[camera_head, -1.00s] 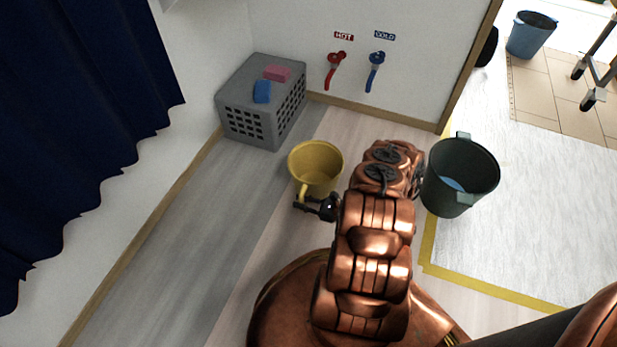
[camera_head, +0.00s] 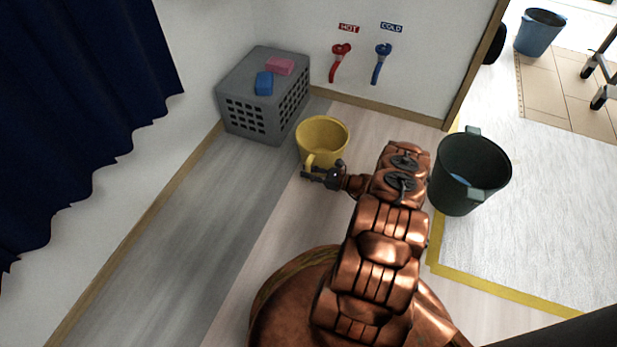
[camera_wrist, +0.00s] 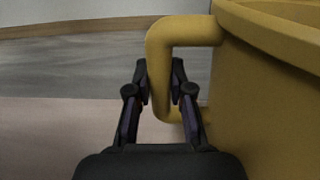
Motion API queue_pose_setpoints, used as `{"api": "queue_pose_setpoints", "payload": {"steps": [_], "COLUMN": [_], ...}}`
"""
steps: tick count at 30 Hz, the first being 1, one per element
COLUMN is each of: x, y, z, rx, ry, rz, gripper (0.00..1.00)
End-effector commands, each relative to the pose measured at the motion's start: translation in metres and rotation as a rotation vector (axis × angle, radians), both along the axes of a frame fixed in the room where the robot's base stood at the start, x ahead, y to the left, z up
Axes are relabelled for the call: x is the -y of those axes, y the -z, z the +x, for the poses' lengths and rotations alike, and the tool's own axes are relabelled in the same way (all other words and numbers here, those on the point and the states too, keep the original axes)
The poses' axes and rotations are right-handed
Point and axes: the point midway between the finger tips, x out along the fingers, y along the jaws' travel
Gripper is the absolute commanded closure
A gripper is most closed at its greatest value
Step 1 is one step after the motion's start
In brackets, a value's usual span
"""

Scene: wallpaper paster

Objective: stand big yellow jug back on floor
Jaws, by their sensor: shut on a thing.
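The big yellow jug (camera_head: 323,139) is left of my arm in the head view, upright with its open mouth facing up. I cannot tell whether its base touches the floor. My gripper (camera_head: 309,173) is at the jug's handle, on the near side. In the wrist view the jug's wall (camera_wrist: 262,95) fills the right side, and my gripper (camera_wrist: 160,82) has one finger on each side of the handle's vertical bar. The gripper is shut on the handle. My arm does not cover the jug's rim; the jug's base is hard to see.
A grey crate (camera_head: 262,128) with a pink sponge (camera_head: 280,66) and a blue sponge (camera_head: 264,83) stands behind left. A dark green bucket (camera_head: 464,185) stands right of my arm. Red (camera_head: 340,62) and blue (camera_head: 381,64) taps are on the wall. Floor at left is clear.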

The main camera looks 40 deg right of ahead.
Motion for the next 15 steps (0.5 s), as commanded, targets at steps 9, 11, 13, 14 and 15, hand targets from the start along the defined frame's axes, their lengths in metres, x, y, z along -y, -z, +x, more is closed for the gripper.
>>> {"api": "queue_pose_setpoints", "payload": {"steps": [9,11,13,14,15], "x": [0.0007,0.0007,0.0005,0.0005,0.0004], "y": [0.0153,0.0154,0.0172,0.0183,0.0195], "z": [0.0002,0.0002,0.0002,0.0003,0.0002], "rx": [0.002,0.002,0.002,0.002,0.002], "ry": [0.001,0.001,0.001,0.001,0.001], "rz": [-0.002,-0.002,-0.002,-0.002,-0.002], "gripper": [1.0,1.0,1.0,1.0,1.0]}}
